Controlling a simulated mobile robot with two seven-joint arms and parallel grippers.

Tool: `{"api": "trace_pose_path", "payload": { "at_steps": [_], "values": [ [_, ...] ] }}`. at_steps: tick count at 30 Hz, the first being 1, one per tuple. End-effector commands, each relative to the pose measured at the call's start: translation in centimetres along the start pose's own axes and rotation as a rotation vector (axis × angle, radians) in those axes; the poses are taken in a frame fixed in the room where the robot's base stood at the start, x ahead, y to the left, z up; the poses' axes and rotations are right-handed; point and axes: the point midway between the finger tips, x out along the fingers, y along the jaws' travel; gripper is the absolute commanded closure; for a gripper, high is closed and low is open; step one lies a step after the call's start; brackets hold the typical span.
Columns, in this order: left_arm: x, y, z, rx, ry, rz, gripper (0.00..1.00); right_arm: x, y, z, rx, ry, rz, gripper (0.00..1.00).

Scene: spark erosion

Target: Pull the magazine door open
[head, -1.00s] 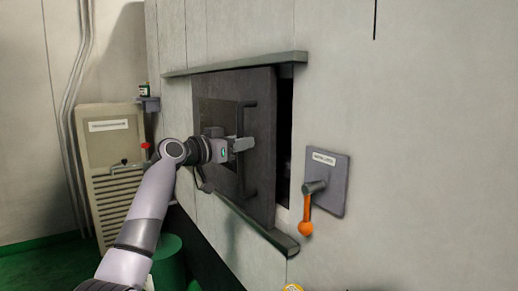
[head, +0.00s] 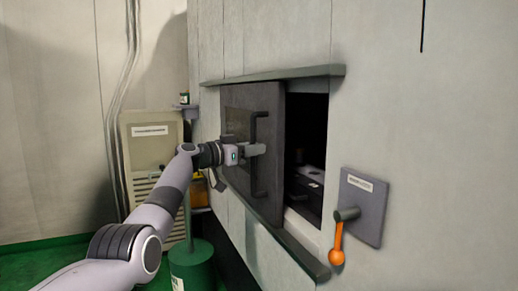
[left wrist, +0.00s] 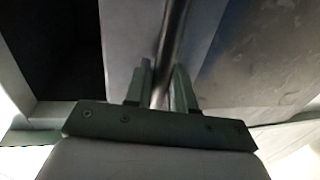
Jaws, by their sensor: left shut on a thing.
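The dark grey magazine door (head: 275,130) is a sliding panel in the pale wall of the machine. It stands partly open, with a dark gap (head: 306,150) along its right side. My left gripper (head: 262,150) is shut on the door's upright bar handle (head: 261,184), near the middle of its height. In the left wrist view the handle bar (left wrist: 174,40) runs between the two fingers of the gripper (left wrist: 162,88). The door face (left wrist: 255,60) lies behind it and a dark opening (left wrist: 60,50) shows at left. My right gripper is not in view.
Rails run above (head: 275,76) and below (head: 290,250) the door. A grey plate with an orange-knobbed lever (head: 337,250) is to the right of the opening. A beige cabinet (head: 150,150) and a green drum (head: 192,265) stand at left.

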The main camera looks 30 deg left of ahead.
Motion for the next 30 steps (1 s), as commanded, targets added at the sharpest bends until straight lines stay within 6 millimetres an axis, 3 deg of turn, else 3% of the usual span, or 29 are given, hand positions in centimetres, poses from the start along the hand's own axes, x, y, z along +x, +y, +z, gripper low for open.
{"api": "trace_pose_path", "payload": {
  "at_steps": [17, 18, 19, 30],
  "values": [
    [-0.28, -0.61, -0.19, 0.002, 0.003, -0.002, 1.0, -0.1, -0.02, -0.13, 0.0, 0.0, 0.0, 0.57],
    [-0.28, -0.6, -0.19, 0.002, 0.003, -0.002, 0.7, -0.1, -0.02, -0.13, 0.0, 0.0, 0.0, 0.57],
    [-0.27, -0.6, -0.19, 0.002, 0.003, -0.002, 0.6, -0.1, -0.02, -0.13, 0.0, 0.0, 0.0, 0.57],
    [-0.32, -0.57, 0.02, 0.001, 0.001, 0.0, 0.59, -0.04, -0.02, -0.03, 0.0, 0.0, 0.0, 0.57]
  ]
}}
